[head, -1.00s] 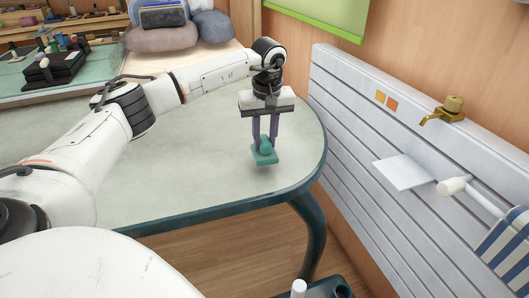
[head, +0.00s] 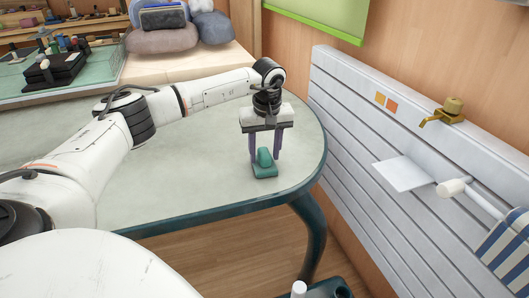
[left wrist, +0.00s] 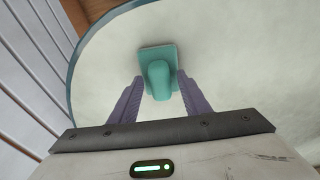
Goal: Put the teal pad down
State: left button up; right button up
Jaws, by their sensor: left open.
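The teal pad (head: 264,169) is a flat square with a raised rounded grip on top. It rests on the pale table (head: 200,165) near its right front edge. My left gripper (head: 265,160) points down over it with its purple fingers apart, one on each side of the pad's grip. In the left wrist view the pad (left wrist: 158,58) lies just ahead of the fingertips, and a gap shows between each finger and the grip. My right gripper is not in view.
The table's dark teal rim (head: 215,212) runs close in front of the pad. A slatted white wall panel (head: 350,130) with a brass tap (head: 445,112) stands to the right. Grey and blue cushions (head: 165,38) lie at the back. The table left of the pad is clear.

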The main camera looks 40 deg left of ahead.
aim_at(264, 156)
pick_arm(q)
jog(key=shift+f+b, duration=0.2)
jog(key=shift+b, duration=0.15)
jog(key=r, duration=0.3)
jog(key=r+p, duration=0.1)
jog(key=r, duration=0.2)
jog(key=s+d+r, duration=0.1)
jog(key=r, duration=0.2)
jog(key=shift+s+r+p, duration=0.1)
jog(key=shift+r+p, duration=0.2)
jog(key=shift+p, duration=0.1)
jog(key=shift+s+r, duration=0.1)
jog(key=shift+r, duration=0.3)
